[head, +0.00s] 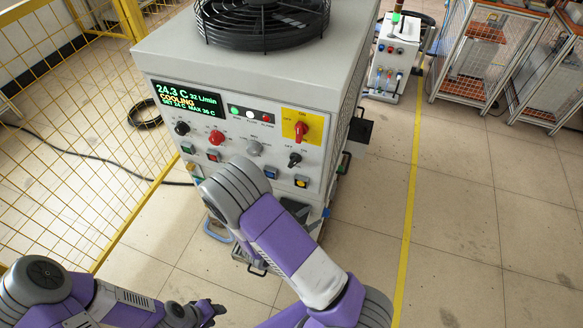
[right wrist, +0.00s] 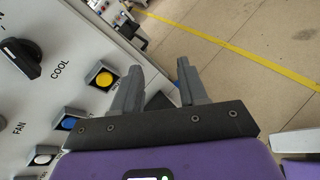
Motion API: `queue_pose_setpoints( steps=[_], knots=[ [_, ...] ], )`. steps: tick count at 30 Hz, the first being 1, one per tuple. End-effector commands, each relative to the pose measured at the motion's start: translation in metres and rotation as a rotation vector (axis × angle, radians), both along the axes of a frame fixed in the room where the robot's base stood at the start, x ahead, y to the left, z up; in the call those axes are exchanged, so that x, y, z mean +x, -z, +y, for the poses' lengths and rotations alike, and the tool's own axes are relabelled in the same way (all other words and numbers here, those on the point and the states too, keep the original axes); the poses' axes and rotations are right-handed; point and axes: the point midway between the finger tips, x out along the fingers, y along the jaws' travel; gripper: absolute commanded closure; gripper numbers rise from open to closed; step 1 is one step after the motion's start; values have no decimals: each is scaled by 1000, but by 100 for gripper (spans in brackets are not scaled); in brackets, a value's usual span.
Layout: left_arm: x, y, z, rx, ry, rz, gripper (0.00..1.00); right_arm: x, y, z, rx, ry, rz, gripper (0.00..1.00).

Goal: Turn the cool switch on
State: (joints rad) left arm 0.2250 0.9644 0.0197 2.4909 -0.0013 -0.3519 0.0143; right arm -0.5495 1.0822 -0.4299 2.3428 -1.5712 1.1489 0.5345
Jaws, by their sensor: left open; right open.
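The control panel (head: 230,150) is on the front of a grey cabinet. On it a black knob (head: 295,160) is marked OFF and ON. A yellow square button (head: 301,183) is below it, and also shows in the right wrist view (right wrist: 102,75). The label COOL lies between knob (right wrist: 20,58) and button. My right gripper (right wrist: 157,62) is open and empty, its left finger close to the yellow button; contact cannot be told. In the head view my right arm hides that gripper. My left gripper (head: 207,312) is open, low at the bottom, away from the panel.
A blue button (head: 271,172), a red knob on a yellow plate (head: 302,130) and a display (head: 187,100) reading 24.3 C and COOLING share the panel. A yellow mesh fence (head: 75,130) stands at left. The floor at right (head: 480,230) is clear.

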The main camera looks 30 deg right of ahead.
Motion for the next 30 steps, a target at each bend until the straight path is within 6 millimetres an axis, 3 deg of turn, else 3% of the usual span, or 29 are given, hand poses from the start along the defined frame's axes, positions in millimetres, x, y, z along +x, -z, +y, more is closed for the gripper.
queue_pose_setpoints(
  steps=[1,3,6,9,24,30],
  knots=[
    [0,1,0,0,0,0,57,24,-20,6,-75,-105,-63,57],
    [0,1,0,0,0,0,57,52,-45,16,-159,-228,-146,57],
    [0,1,0,0,0,0,57,76,-70,32,-234,-349,-234,57],
    [0,1,0,0,0,0,57,88,-82,39,-268,-407,-279,57],
    [0,9,0,0,0,0,57,133,-85,-9,-275,-419,-288,57],
    [0,10,0,0,0,0,57,138,-85,-16,-274,-420,-287,57]
  ],
)
